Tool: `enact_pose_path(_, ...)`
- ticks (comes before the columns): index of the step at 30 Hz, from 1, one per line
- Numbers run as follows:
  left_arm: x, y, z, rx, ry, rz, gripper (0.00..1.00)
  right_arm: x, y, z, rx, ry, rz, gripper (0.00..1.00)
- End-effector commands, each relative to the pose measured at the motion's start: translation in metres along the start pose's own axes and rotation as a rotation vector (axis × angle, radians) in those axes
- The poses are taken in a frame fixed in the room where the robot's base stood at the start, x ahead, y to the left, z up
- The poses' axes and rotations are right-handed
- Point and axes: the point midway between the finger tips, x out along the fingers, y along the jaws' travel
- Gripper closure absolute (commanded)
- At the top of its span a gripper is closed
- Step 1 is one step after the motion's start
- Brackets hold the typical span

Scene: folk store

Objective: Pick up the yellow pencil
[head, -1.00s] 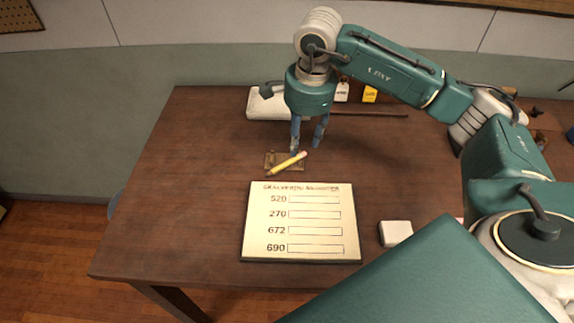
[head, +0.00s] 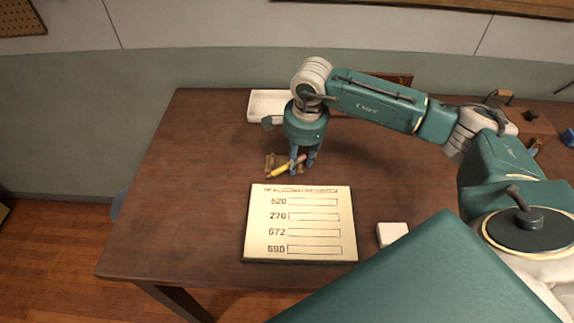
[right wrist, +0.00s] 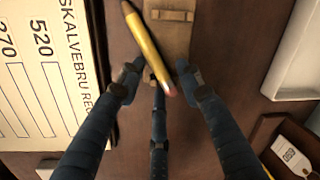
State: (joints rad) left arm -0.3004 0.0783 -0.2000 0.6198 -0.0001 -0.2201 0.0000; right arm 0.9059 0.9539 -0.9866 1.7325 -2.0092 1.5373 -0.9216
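The yellow pencil (head: 284,169), with a pinkish eraser end, lies slanted across a small brown wooden rest on the table. My right gripper (head: 303,168) is down at the pencil's eraser end. In the right wrist view the pencil (right wrist: 150,48) runs between the spread fingertips of the right gripper (right wrist: 160,78), with a gap at both sides, so the gripper is open around it. Whether the rear finger touches the pencil I cannot tell. My left gripper is not in view.
A cream board (head: 300,253) with number rows lies just in front of the pencil. A white block (head: 392,234) sits to its right. A white tray (head: 266,104) stands behind the gripper. A tagged dark box (right wrist: 265,135) shows in the right wrist view. The table's left side is clear.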

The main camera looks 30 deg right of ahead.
Motion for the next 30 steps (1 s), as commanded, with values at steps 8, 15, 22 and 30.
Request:
enact_pose_path(8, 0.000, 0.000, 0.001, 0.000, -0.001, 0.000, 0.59, -0.001, 0.000, 0.000, 0.000, 0.000, 0.000, 0.95)
enact_pose_path(15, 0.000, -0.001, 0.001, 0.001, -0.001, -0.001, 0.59, -0.002, 0.000, 0.000, 0.001, 0.000, -0.001, 0.98)
enact_pose_path(22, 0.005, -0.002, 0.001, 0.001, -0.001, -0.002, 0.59, -0.018, -0.004, 0.000, 0.000, -0.001, -0.004, 0.98)
enact_pose_path(30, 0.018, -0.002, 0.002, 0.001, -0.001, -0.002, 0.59, -0.080, -0.013, 0.000, 0.000, -0.001, -0.009, 0.98)
